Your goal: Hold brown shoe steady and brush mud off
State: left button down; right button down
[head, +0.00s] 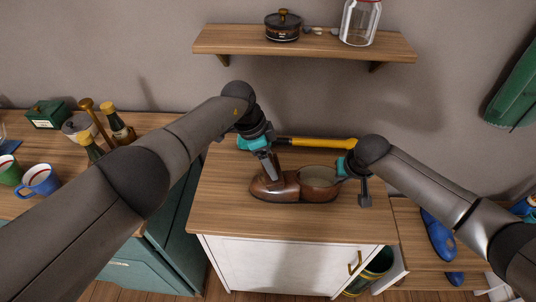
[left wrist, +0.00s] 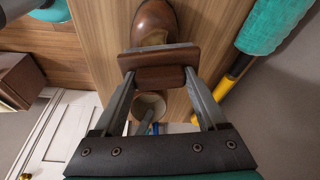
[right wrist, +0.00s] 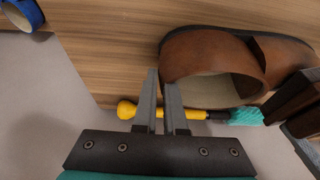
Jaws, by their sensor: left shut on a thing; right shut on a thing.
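The brown shoe (head: 294,190) lies on the wooden counter, toe to the left in the head view; its toe also shows in the left wrist view (left wrist: 153,18). My left gripper (left wrist: 160,72) is shut on a brush (left wrist: 160,78) with a brown wooden back and grey bristles. It holds the brush over the front part of the shoe; I cannot tell whether the bristles touch. My right gripper (right wrist: 160,82) is shut on the shoe's heel rim (right wrist: 185,65), fingers close together. The shoe's opening faces up. I cannot make out mud on the visible leather.
A duster with a yellow handle (head: 318,142) and teal head (right wrist: 245,116) lies behind the shoe. A shelf (head: 240,40) hangs above. Mugs (head: 40,180) and bottles (head: 118,125) stand on the left counter. Blue shoes (head: 438,235) are at lower right. The counter front is clear.

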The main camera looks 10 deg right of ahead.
aim_at(269, 179)
pick_arm(q)
jog(key=shift+s+a+f, duration=0.1)
jog(key=shift+s+f, duration=0.1)
jog(key=shift+s, duration=0.35)
jog(key=shift+s+a, duration=0.15)
jog(key=shift+s, duration=0.4)
jog(key=shift+s+a, duration=0.15)
jog(key=shift+s, duration=0.35)
jog(key=shift+w+r, duration=0.15)
jog(key=shift+r, duration=4.15)
jog(key=shift+w+f+y, duration=0.15)
jog(key=shift+f+y, duration=0.55)
jog(key=shift+f, duration=0.15)
jog(key=shift+f, duration=2.5)
jog(key=shift+f, duration=0.9)
